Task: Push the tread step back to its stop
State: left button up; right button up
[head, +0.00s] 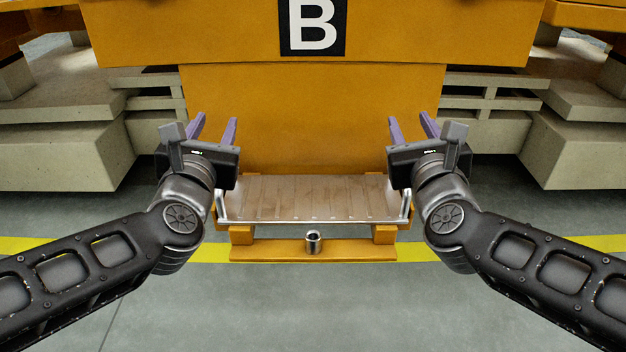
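The tread step (312,198) is a brownish slatted plate with a bright metal front edge, low in front of the orange body marked B. A curved metal handle stands at each end, the left handle (220,205) and the right handle (405,207). My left gripper (217,117) is open, its purple fingers apart and pointing at the orange body, above the step's left end. My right gripper (409,117) is open in the same way above the right end. Nothing shows between either pair of fingers. My wrists hide part of the step's ends.
An orange lower bar (270,252) with a short metal cylinder (313,242) lies in front below the step. The orange body (312,115) rises behind it. Grey concrete-like blocks (60,155) stand on both sides. The grey floor in front is clear.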

aim_at(261, 200)
jog(key=k, duration=1)
